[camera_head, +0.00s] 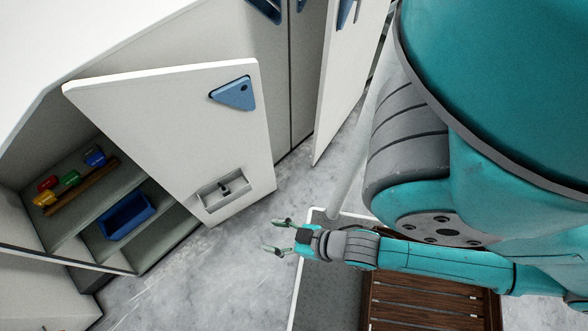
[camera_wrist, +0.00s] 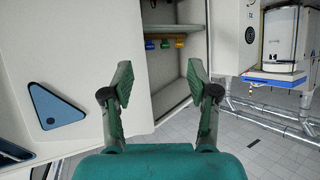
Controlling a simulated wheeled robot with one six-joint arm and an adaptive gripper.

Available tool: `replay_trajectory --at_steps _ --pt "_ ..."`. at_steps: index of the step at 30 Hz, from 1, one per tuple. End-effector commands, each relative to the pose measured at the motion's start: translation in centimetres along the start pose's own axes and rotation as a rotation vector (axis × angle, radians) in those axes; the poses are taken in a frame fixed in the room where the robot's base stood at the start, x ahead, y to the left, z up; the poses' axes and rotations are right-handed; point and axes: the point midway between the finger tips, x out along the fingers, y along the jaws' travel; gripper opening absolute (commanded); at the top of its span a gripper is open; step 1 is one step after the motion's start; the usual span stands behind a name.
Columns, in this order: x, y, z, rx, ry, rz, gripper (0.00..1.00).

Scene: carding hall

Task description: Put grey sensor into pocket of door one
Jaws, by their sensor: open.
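An open white door (camera_head: 175,125) stands out from the cabinet and carries a blue triangular plate; the door also shows at left in the wrist view (camera_wrist: 75,60). Low on its inner face is a recessed pocket (camera_head: 207,200) with a small dark part in it. I cannot tell what that part is, or whether this is door one. I cannot make out a separate grey sensor in either view. My gripper (camera_head: 272,236) is open with nothing between its fingers, to the right of the door's lower corner; its spread fingers also show in the wrist view (camera_wrist: 160,82).
The open cabinet has a shelf (camera_head: 92,205) with red, yellow, green and blue pieces on a brown strip (camera_head: 84,186). A blue bin (camera_head: 125,216) sits below. A second white door (camera_head: 345,90) stands open further back. Brown slats (camera_head: 425,298) lie near my arm. Grey floor (camera_head: 190,285) is clear.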

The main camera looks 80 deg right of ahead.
Motion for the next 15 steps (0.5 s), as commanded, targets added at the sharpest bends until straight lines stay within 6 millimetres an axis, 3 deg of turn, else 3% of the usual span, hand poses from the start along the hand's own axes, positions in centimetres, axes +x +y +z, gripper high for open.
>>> replay_trajectory --at_steps 1,6,10,15 --pt "-2.2 -0.4 -1.2 -0.018 0.029 -0.018 0.60" --pt "-7.2 -1.2 -5.7 -0.067 0.135 -0.059 0.60" --pt "-9.4 -1.5 -8.0 -0.089 0.185 -0.075 0.60" --pt "-10.3 -1.6 -9.0 -0.099 0.208 -0.081 0.60"
